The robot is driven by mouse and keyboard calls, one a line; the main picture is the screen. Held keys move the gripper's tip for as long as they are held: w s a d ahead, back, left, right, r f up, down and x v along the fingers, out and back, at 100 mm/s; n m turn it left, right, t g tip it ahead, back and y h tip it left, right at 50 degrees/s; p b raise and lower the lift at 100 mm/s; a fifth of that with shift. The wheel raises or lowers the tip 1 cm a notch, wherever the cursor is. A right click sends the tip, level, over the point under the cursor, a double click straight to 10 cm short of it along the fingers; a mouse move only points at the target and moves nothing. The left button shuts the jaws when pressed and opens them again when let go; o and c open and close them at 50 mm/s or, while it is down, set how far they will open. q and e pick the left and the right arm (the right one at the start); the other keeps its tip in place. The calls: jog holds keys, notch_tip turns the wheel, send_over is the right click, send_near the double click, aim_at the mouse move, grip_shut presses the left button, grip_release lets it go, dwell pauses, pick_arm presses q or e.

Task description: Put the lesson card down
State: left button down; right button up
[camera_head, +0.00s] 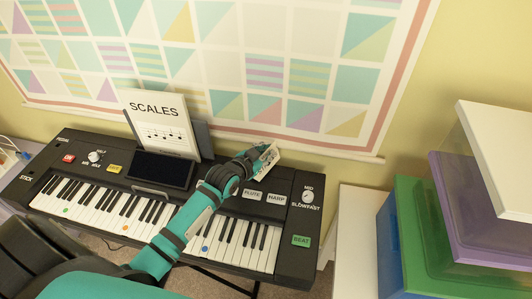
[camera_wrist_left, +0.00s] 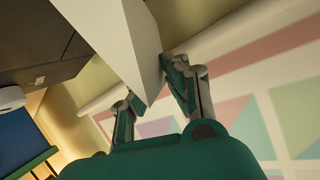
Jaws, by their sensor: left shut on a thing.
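My left gripper (camera_head: 258,160) is shut on a pale card, which I take to be the lesson card (camera_head: 267,157). It is held at the back of the keyboard, right of the middle, and seen at a steep angle, with its face hard to read. In the left wrist view the card is a broad white slab (camera_wrist_left: 118,40) between the two fingers (camera_wrist_left: 152,92). I cannot tell whether it touches the keyboard. A white card marked SCALES (camera_head: 160,122) stands upright at the back of the keyboard (camera_head: 150,192). My right gripper is not in view.
FLUTE (camera_head: 252,195) and HARP (camera_head: 276,198) buttons, a knob (camera_head: 308,196) and a green BEAT button (camera_head: 301,241) are on the keyboard's right side. A patterned quilt (camera_head: 300,75) hangs behind. A white surface (camera_head: 359,240) and stacked coloured boxes (camera_head: 410,215) stand at right.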

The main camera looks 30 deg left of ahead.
pick_arm(q)
jog(key=shift+f, duration=0.4)
jog(key=shift+f, duration=0.15)
jog(key=c, duration=1.4)
grip_release()
jog(key=v, duration=1.2)
